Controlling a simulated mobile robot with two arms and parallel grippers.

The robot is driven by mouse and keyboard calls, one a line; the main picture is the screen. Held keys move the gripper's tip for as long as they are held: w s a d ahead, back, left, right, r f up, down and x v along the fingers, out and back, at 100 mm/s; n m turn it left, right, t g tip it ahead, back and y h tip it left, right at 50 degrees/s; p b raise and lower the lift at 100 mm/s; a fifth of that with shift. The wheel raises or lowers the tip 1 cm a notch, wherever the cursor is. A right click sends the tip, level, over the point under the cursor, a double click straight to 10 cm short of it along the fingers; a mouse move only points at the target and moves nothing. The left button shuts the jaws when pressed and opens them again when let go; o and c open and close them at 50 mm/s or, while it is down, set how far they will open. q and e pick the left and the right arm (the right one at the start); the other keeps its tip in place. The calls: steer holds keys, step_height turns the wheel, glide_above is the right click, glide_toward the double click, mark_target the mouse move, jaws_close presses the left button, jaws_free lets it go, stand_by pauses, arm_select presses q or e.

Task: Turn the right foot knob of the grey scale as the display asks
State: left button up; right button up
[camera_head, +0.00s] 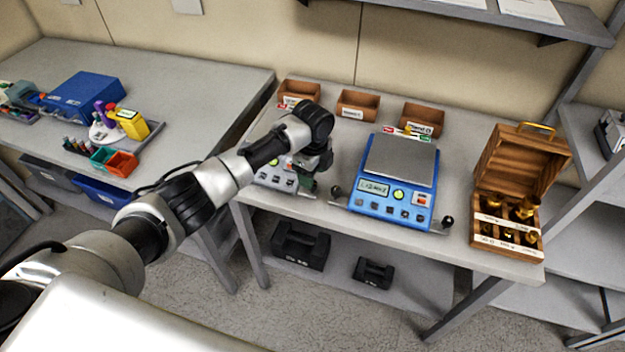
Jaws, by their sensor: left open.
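The grey scale (272,178) stands on the table left of the blue scale (391,199). My left arm covers much of it, and its front panel with small buttons shows below the arm. Its display is too small to read. My left gripper (312,178) is open and points down at the front right corner of the grey scale. The right foot knob of the grey scale is hidden or too small to tell from the gripper there, and I cannot tell whether the fingers touch it. My right gripper is not in view.
The blue scale has dark knobs at its left (337,190) and right (448,221). A wooden weight box (508,190) stands open at the right. Several brown bins (357,104) line the back. Black weights (300,246) lie on the lower shelf.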

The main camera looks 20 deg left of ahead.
arm_select(q)
step_height(320, 180, up, 8)
steer(key=b, duration=0.1)
steer(key=shift+f, duration=0.25)
